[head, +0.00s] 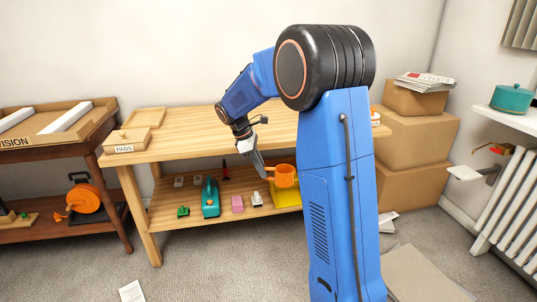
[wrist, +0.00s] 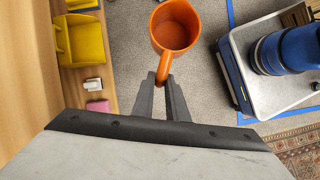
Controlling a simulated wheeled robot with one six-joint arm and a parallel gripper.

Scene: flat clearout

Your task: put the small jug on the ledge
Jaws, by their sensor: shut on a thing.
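The small jug (head: 284,177) is orange and hangs in front of the workbench, off the floor. In the wrist view the jug (wrist: 174,28) shows its open mouth and looks empty. My gripper (head: 264,171) is shut on the jug's handle, which sits between the fingertips in the wrist view (wrist: 163,80). A white ledge (head: 510,119) runs along the right wall above a radiator, with a teal pot (head: 511,98) on it. A smaller white shelf (head: 465,173) juts out lower down; I cannot tell which one the task means.
The workbench (head: 185,146) has a lower shelf with a yellow bin (head: 287,197), a teal item (head: 210,198) and small objects. Cardboard boxes (head: 415,140) are stacked right of it. A dark-wood cart (head: 60,150) stands left. Grey carpet (head: 215,270) is mostly clear in front.

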